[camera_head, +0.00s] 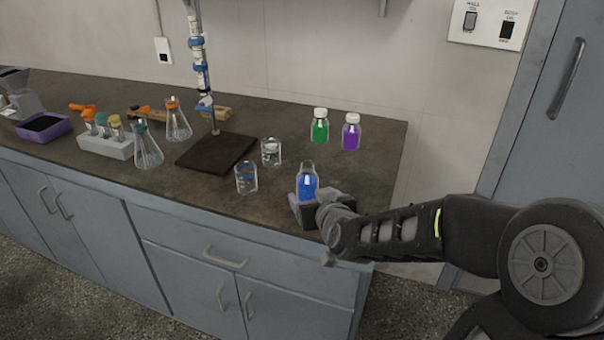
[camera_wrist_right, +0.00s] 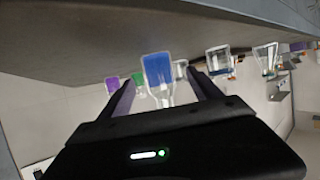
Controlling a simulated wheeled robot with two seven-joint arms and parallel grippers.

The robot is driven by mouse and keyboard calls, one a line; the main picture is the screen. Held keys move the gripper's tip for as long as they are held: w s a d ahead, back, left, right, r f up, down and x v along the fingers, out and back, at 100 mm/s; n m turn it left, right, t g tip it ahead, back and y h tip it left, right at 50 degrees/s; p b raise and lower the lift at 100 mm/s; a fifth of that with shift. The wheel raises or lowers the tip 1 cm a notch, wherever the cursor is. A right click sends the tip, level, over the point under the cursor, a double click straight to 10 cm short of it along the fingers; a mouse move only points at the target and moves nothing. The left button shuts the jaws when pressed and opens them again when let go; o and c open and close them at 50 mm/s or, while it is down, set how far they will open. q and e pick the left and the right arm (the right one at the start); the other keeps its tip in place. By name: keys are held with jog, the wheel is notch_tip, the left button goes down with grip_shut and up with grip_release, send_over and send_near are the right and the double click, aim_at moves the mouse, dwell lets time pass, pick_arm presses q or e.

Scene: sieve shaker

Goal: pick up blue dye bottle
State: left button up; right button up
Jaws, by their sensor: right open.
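The blue dye bottle (camera_head: 307,188) stands upright near the front edge of the counter, clear glass with blue liquid and no cap visible. My right gripper (camera_head: 309,203) is at its front, low down, and hides its lower part in the head view. In the right wrist view, which is upside down, the blue bottle (camera_wrist_right: 158,71) shows between the two fingers of the open right gripper (camera_wrist_right: 161,80). A gap shows between the bottle and each finger, though I cannot tell how deep it sits between them. My left gripper is not in view.
A green bottle (camera_head: 319,129) and a purple bottle (camera_head: 351,134), both white-capped, stand behind. Two glass beakers (camera_head: 246,178) (camera_head: 271,152) are to the left. A dark stand base (camera_head: 216,152), flasks (camera_head: 148,150) and a tube rack (camera_head: 106,146) lie farther left. Counter right of the blue bottle is clear.

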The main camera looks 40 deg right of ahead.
aim_at(307, 189)
jog(key=shift+s+r, duration=0.1)
jog(key=shift+s, duration=0.1)
jog(key=shift+x, duration=1.4)
jog(key=x, duration=0.5)
jog(key=shift+d, duration=0.1)
jog(key=shift+c, duration=0.2)
grip_shut()
